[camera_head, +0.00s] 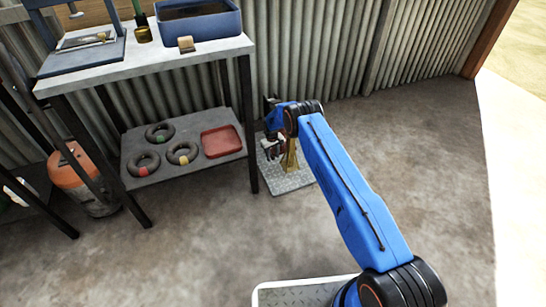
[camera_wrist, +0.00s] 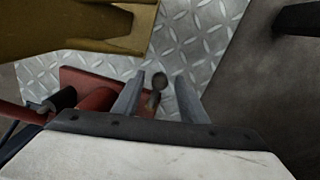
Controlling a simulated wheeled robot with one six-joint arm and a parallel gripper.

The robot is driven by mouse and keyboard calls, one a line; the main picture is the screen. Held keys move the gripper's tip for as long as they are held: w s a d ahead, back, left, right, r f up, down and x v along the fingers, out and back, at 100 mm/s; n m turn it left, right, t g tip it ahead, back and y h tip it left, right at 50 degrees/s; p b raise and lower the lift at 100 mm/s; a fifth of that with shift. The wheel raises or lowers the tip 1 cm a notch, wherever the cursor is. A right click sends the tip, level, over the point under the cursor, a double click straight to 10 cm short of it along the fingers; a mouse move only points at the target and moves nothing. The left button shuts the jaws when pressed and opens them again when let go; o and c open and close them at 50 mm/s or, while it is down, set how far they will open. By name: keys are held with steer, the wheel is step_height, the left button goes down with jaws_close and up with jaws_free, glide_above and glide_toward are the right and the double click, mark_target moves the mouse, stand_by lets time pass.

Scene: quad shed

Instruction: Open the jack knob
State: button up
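The jack is red and low, and its red body (camera_wrist: 88,90) shows at the left in the wrist view. A small dark round knob (camera_wrist: 159,81) on a short brownish stem sits near the middle of that view. My gripper (camera_wrist: 157,97) is open, with its two grey fingers apart on either side of the knob and stem. I cannot tell whether either finger touches them. In the head view my arm's end reaches down beside the shelf, and the knob cannot be made out there.
A brass-coloured stand (camera_head: 290,161) is close to my gripper; it fills the upper left of the wrist view (camera_wrist: 70,27). Both stand over a diamond-plate sheet (camera_head: 291,182). A metal table (camera_head: 150,63) with a lower shelf is at left. Open concrete floor (camera_head: 440,170) lies right.

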jaws_close()
steer(key=shift+a, duration=0.1)
steer(key=a+m, duration=0.1)
steer(key=m, duration=0.2)
steer(key=shift+s+a, duration=0.1)
steer(key=shift+a, duration=0.1)
steer(key=a+m, duration=0.1)
steer(key=m, duration=0.1)
steer(key=a+m, duration=0.1)
steer(key=m, duration=0.1)
steer(key=shift+w+a+m, duration=0.15)
steer(key=shift+w+m, duration=0.05)
steer(key=shift+m, duration=0.2)
steer(key=m, duration=0.2)
steer(key=w+a+m, duration=0.1)
steer(key=a+m, duration=0.1)
steer(key=m, duration=0.1)
steer(key=shift+w+m, duration=0.3)
steer(key=shift+w+a+m+g, duration=0.1)
steer(key=shift+w+a+m, duration=0.2)
steer(key=shift+m, duration=0.45)
steer(key=shift+w+a+m+g, duration=0.1)
steer(key=shift+w+m, duration=0.25)
steer(key=shift+m, duration=0.45)
steer(key=shift+w+a+m+g, duration=0.15)
steer(key=shift+w+m, duration=0.2)
steer(key=shift+m, duration=0.4)
